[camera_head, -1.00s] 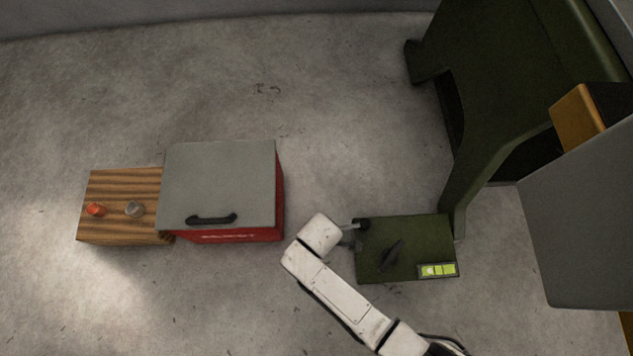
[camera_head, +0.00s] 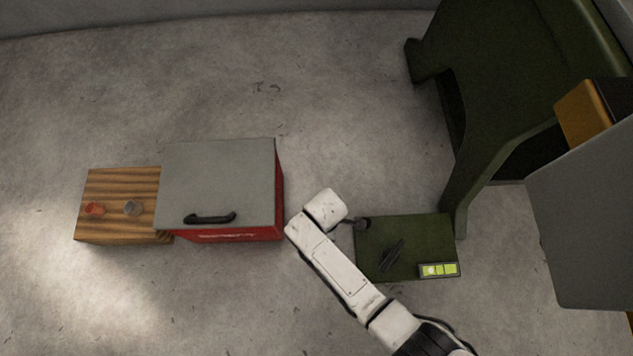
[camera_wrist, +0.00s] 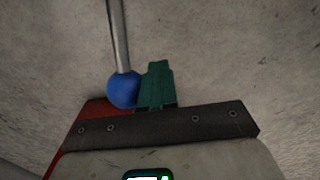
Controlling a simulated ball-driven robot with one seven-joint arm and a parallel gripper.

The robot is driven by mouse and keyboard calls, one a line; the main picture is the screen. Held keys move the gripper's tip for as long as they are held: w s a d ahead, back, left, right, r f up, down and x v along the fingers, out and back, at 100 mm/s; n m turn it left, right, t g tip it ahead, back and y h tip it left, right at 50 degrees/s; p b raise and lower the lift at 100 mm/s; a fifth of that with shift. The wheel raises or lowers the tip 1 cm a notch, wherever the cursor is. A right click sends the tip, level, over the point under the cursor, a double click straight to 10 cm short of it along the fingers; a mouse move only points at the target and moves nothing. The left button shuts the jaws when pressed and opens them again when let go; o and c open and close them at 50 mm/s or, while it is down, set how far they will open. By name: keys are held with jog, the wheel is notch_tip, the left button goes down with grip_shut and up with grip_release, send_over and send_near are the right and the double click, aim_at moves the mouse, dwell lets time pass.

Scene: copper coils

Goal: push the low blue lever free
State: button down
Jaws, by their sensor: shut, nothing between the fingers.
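The lever's blue ball (camera_wrist: 123,88) sits at the end of a grey metal rod (camera_wrist: 118,35) in the wrist view. My gripper (camera_wrist: 158,70) shows there as teal fingers pressed together, with nothing between them. The ball is just left of the fingers, very close; I cannot tell whether they touch. In the head view, a dark pivot (camera_head: 362,223) sits at the upper left corner of a low green box (camera_head: 405,228). My white arm reaches to the left of it. The blue ball and my fingertips are hidden there.
A red chest with a grey lid (camera_head: 215,180) stands left of my arm, beside a wooden box (camera_head: 110,225) with two knobs. The green box carries a dark handle (camera_head: 391,254) and a lit panel (camera_head: 438,270). A big green machine (camera_head: 505,100) stands behind.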

jog(key=shift+w+d, duration=0.3)
jog(key=shift+w, duration=0.7)
jog(key=shift+w+d, duration=0.3)
jog(key=shift+w, duration=0.65)
notch_tip(320, 180, up, 10)
jog(key=p, duration=1)
